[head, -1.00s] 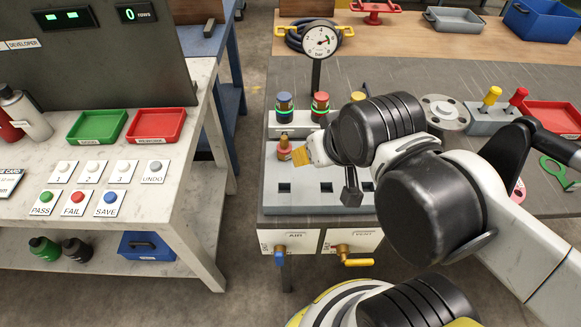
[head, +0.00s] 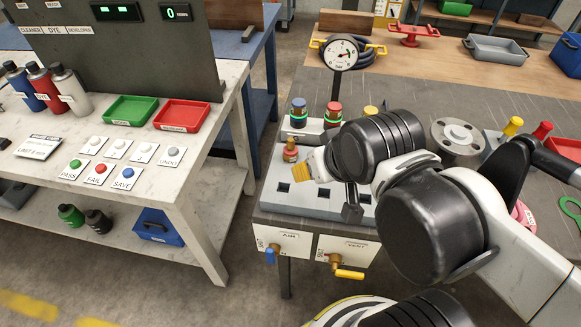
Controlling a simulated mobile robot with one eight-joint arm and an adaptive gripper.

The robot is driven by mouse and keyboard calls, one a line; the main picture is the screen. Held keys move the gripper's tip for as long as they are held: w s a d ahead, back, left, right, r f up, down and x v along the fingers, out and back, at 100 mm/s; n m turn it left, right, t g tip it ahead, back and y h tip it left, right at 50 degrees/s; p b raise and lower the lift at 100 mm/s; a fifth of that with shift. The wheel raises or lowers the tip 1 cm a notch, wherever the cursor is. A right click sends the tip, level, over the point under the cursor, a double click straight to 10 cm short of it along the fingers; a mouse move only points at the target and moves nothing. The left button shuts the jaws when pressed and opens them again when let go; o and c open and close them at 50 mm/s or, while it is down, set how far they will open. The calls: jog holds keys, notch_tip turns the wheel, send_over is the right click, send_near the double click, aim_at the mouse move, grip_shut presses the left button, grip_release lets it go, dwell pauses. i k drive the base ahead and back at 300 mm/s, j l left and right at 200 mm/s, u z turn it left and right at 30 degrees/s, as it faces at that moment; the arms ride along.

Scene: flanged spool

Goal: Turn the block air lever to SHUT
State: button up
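The block air lever (head: 270,256) is a short blue handle on a brass valve, on the white AIR panel (head: 281,238) at the front of the grey block. It appears to hang downward; the small position marks beside it are too small to read. The VENT lever (head: 350,274) to its right is yellow and points right. My gripper (head: 309,168) is above the block's top, up and right of the blue lever and apart from it. A tan, flat-ended piece shows at its tip; I cannot tell whether it is held. The fingers are mostly hidden.
A pressure gauge (head: 343,50) stands behind the block. Coloured-top posts and a brass fitting (head: 290,151) rise from the block near my gripper. The marble bench (head: 200,150) is on the left, with a floor gap between. My arm covers the block's right side.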

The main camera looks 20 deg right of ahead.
aim_at(272, 250)
jog(key=k+j+z, duration=0.15)
jog(key=k+j, duration=0.4)
jog(key=j, duration=0.35)
jog(key=k+j+z, duration=0.15)
jog(key=k+j, duration=0.45)
jog(key=j, duration=0.2)
jog(key=k+j+z, duration=0.15)
jog(key=k+j, duration=0.5)
jog(key=i+j, duration=0.05)
jog(key=j, duration=0.05)
